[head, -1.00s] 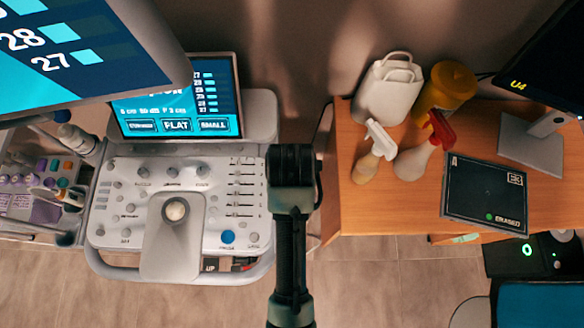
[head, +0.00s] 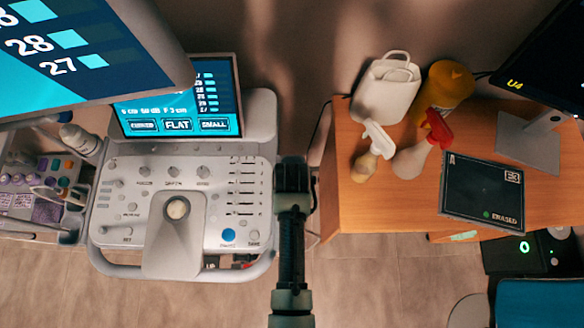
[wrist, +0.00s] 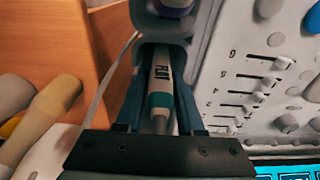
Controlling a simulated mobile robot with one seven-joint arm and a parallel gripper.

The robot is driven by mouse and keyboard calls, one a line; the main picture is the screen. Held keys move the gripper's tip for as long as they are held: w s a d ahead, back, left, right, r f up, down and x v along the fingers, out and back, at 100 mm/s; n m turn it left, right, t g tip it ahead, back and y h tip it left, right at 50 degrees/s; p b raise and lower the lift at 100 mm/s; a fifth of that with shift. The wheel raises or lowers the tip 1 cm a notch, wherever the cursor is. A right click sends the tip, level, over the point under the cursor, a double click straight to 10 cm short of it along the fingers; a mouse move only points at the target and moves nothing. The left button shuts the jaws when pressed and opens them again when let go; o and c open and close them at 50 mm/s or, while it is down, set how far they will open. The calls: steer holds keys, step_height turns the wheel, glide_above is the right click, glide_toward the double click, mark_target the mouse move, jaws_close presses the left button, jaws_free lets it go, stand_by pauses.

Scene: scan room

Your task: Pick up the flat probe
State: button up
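The flat probe (wrist: 160,90) shows in the wrist view as a white handle lettered FLAT with a teal band and a grey cable end. Its upper end in the picture goes into a grey holder at the side of the ultrasound console. My gripper (wrist: 162,62) is open, with one dark finger on each side of the probe. A narrow dark gap shows beside the probe, and I see no clear grip. In the head view my arm hides the gripper and the probe. The console screen (head: 176,104) reads FLAT and SMALL.
The console panel (head: 130,205) is close to my arm's left. A wooden desk (head: 350,205) stands right, with spray bottles (head: 378,137), a white container (head: 388,88) and a black panel (head: 482,190). A purple-ended thing (wrist: 175,5) sits in the adjoining holder. A pale cable runs nearby.

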jaws_close()
stand_by(0.4)
